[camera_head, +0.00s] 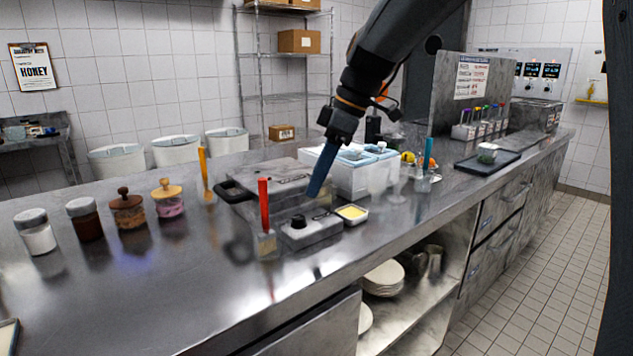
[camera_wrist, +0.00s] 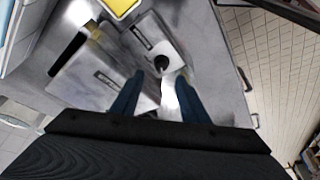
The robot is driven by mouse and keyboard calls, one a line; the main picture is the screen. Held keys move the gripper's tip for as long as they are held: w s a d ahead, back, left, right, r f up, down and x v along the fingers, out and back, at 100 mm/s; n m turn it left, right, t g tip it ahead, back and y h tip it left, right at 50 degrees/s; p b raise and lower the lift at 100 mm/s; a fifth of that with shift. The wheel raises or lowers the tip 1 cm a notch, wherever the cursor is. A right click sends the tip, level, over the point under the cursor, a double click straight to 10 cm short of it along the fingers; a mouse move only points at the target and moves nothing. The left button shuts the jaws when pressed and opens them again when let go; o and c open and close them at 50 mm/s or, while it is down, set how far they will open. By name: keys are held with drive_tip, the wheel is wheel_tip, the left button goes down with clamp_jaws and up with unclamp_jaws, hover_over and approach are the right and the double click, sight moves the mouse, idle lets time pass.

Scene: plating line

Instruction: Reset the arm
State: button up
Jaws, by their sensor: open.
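My gripper (camera_head: 317,180) hangs from above over the middle of the steel counter (camera_head: 165,285), its blue fingers pointing down. It is above the flat grey appliance (camera_head: 285,172) and the small grey box with a black knob (camera_head: 312,236). In the wrist view my gripper (camera_wrist: 160,100) shows two blue fingers spread apart with nothing between them. Below them lie the grey appliance (camera_wrist: 95,78) and the knob box (camera_wrist: 142,40). The fingers look clear of both, though the exact height is hard to tell.
A yellow-filled dish (camera_head: 351,214) and a brush with a red handle (camera_head: 264,205) flank the knob box. A white container with blue lids (camera_head: 345,178) stands behind. Several jars (camera_head: 128,209) are at left. A grey panel (camera_head: 455,98) rises at right.

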drive_tip(key=s+d+f+m+h+p, duration=0.2)
drive_tip(key=s+d+f+m, duration=0.5)
drive_tip(key=s, duration=0.5)
drive_tip(key=s+d+f+m+h+p, duration=0.2)
drive_tip(key=s+d+f+m+p, duration=0.1)
drive_tip(key=s+d+f+m, duration=0.4)
drive_tip(key=s+f+m, duration=0.2)
drive_tip(key=s, duration=0.2)
drive_tip(key=shift+s+f+g, duration=0.2)
drive_tip(key=shift+s+g, duration=0.15)
drive_tip(key=shift+g, duration=0.05)
